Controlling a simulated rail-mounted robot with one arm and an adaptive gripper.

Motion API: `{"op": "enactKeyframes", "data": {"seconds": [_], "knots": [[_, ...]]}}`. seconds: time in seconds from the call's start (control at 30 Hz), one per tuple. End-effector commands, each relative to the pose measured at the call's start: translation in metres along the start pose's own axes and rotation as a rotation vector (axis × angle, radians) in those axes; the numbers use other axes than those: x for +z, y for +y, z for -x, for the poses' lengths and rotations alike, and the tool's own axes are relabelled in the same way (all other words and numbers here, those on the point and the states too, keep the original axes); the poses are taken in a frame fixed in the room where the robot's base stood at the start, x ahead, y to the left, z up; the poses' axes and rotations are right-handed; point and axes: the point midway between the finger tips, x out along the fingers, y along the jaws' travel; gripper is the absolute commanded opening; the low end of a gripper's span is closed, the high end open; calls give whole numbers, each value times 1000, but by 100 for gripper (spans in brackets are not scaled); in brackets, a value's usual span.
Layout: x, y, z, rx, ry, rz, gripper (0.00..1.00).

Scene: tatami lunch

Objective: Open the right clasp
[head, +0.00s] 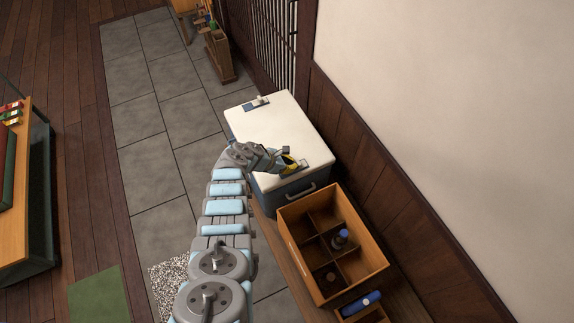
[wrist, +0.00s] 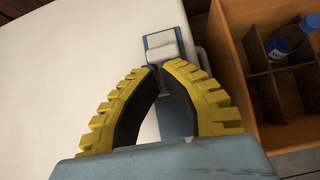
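A white-lidded cooler box (head: 262,128) stands by the wall. The near clasp (head: 301,166) is at the right end of its lid in the head view, partly hidden by my gripper (head: 292,162). In the wrist view, this clasp (wrist: 162,45) shows as a pale grey latch on a blue-grey plate, just beyond the fingertips of my gripper (wrist: 163,69). The yellow fingers with black pads come together at the tips, with nothing visible between them. I cannot tell whether they touch the clasp. A second clasp (head: 257,103) is at the lid's far end.
A wooden crate (head: 368,262) with compartments and bottles stands close to the cooler's right side; its wall also shows in the wrist view (wrist: 232,62). A grey handle (head: 301,195) is on the cooler's near side. Wood-panelled wall lies behind. Grey floor tiles (head: 160,150) on the left are clear.

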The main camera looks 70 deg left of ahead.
Motion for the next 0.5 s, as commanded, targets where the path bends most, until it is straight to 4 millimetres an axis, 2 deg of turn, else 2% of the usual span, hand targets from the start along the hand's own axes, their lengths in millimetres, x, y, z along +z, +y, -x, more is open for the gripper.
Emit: {"op": "enactKeyframes", "data": {"seconds": [0.33,0.5], "knots": [[-1,0,1,1,0,1,0],[-7,-2,10,-2,1,1,0]]}}
